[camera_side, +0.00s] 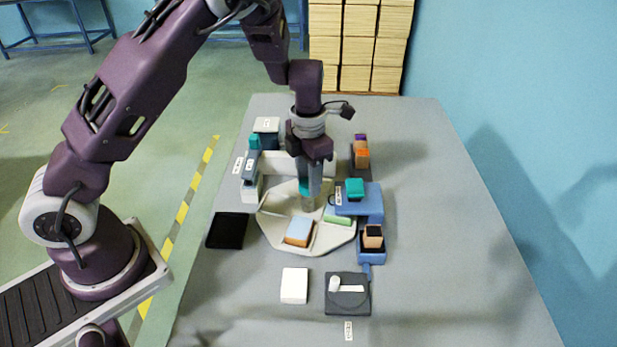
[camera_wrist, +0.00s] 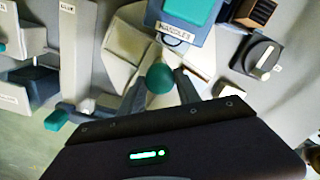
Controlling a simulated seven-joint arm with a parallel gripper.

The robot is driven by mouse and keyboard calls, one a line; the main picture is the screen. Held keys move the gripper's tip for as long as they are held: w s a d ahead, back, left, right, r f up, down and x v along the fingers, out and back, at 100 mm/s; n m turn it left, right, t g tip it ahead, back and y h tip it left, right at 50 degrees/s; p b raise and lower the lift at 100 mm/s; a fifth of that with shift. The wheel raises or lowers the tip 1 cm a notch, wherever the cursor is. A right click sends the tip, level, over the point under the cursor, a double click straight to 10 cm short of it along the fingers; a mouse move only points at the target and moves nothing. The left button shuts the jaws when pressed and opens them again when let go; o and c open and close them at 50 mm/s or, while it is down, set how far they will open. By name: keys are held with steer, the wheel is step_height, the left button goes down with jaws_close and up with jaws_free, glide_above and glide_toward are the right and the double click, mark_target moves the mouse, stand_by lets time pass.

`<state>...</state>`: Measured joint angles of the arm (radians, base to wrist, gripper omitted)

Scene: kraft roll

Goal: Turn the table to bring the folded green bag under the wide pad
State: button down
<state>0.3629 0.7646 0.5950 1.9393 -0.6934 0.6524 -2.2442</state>
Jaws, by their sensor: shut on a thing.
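The pale, many-sided turning table (camera_side: 272,226) lies in the middle of the grey worktop. The folded green bag (camera_side: 338,217) lies on its front right part, close to the blue HANDLES station (camera_side: 372,203). A folded blue and tan piece (camera_side: 298,231) lies to its left, at the front. My gripper (camera_side: 308,203) points down over the table's middle. In the wrist view its fingers are shut on a round green knob (camera_wrist: 160,78); the side view hides much of this grip. A teal block (camera_side: 355,188) tops the HANDLES station. I cannot tell which part is the wide pad.
A grey station with a teal top (camera_side: 254,143) stands left of the table; a GLUE label (camera_wrist: 68,8) shows in the wrist view. A black tray (camera_side: 228,231), white block (camera_side: 294,286) and dark dial plate (camera_side: 347,293) lie around the front. The worktop's right side is clear.

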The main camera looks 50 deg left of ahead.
steer(key=shift+n, duration=1)
steer(key=shift+w+n, duration=0.1)
steer(key=shift+n, duration=0.3)
steer(key=c, duration=0.9)
jaws_free()
steer(key=shift+o, duration=0.2)
step_height(320, 180, up, 7)
steer(key=shift+r, duration=0.1)
